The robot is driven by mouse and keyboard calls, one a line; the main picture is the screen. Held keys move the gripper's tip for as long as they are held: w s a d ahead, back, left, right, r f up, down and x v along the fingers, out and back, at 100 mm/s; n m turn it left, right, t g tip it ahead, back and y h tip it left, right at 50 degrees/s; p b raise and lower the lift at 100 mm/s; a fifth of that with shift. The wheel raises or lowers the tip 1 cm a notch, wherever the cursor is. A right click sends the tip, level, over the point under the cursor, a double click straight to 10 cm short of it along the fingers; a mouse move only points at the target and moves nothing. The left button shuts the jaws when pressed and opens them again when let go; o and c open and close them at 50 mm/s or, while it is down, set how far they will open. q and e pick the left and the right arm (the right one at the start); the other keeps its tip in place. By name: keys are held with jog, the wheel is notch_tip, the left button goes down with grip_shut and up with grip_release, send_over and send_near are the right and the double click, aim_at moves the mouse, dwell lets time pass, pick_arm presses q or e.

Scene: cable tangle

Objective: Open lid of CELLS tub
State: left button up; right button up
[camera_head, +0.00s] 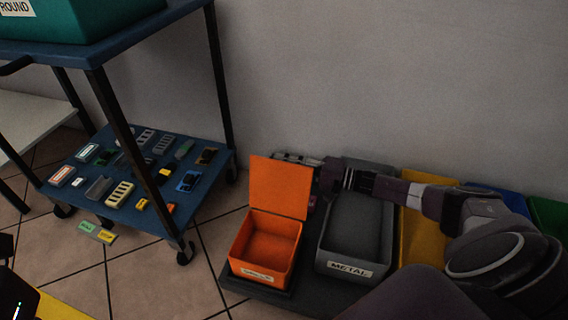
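The orange tub (266,247) stands at the left end of the row of tubs by the wall. Its front label is too blurred to read surely. Its orange lid (279,187) stands upright at the tub's back edge, and the tub's inside shows empty. My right arm reaches across from the right, over the neighbouring tubs. My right gripper (300,160) is at the lid's upper right corner, partly hidden behind the lid. Whether its fingers touch the lid or are apart is not clear. My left gripper cannot be made out.
A grey METAL tub (354,241) stands right of the orange one, then a yellow tub (421,236), a blue tub (500,194) and a green tub (548,216). A blue cart (122,219) at left carries several small parts. A part (97,232) lies on the tiled floor.

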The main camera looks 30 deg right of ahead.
jog(key=shift+r, duration=0.1)
jog(key=shift+s, duration=0.1)
jog(key=v, duration=1.1)
jog(key=shift+s+d, duration=0.3)
